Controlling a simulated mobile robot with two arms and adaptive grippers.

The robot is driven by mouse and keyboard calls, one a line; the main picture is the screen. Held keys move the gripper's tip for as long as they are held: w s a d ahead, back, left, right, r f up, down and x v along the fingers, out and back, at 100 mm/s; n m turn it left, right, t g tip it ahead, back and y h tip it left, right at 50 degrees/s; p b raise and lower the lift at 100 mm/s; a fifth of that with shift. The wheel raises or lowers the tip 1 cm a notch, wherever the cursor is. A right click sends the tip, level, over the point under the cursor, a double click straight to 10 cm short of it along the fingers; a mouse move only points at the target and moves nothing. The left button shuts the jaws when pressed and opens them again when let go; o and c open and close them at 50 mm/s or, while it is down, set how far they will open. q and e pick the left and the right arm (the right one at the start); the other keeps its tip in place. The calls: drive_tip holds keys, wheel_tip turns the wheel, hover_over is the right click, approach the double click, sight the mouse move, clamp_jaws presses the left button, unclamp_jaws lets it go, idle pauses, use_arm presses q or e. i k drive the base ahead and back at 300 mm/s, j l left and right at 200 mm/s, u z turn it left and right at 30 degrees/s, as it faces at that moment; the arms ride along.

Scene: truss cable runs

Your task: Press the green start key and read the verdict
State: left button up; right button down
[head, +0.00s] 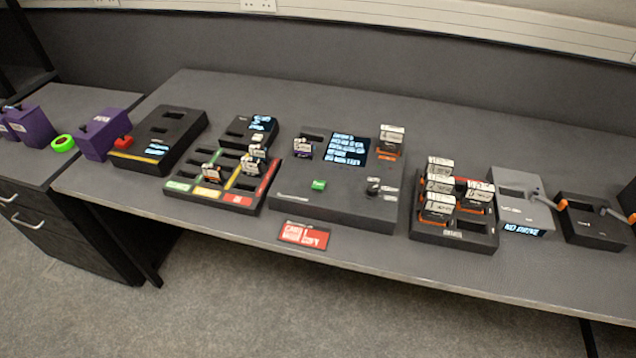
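The green start key (319,185) is a small raised green block on the front part of a dark tester box (350,209) in the middle of the table. A lit screen (347,149) sits at the back of that box and shows several lines of pale text, too small and blurred to read for certain. A small module (303,148) stands in the box left of the screen, and a white and orange module (391,139) stands at its back right corner. A black knob (374,186) is on the right. Neither gripper is in view.
A tray with green, yellow and red strips (213,202) is left of the tester. A dark rack with several white-labelled modules (455,235) is right. A red card (304,235) lies in front. Grey (523,212) and dark units (590,222) stand far right. The table's front edge is mostly clear.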

sight(318, 185)
drive_tip(key=i+j, duration=0.1)
drive_tip(key=j, duration=0.55)
drive_tip(key=i+j, duration=0.1)
drive_tip(key=j, duration=0.55)
drive_tip(key=i+j+z, duration=0.1)
drive_tip(key=j, duration=0.55)
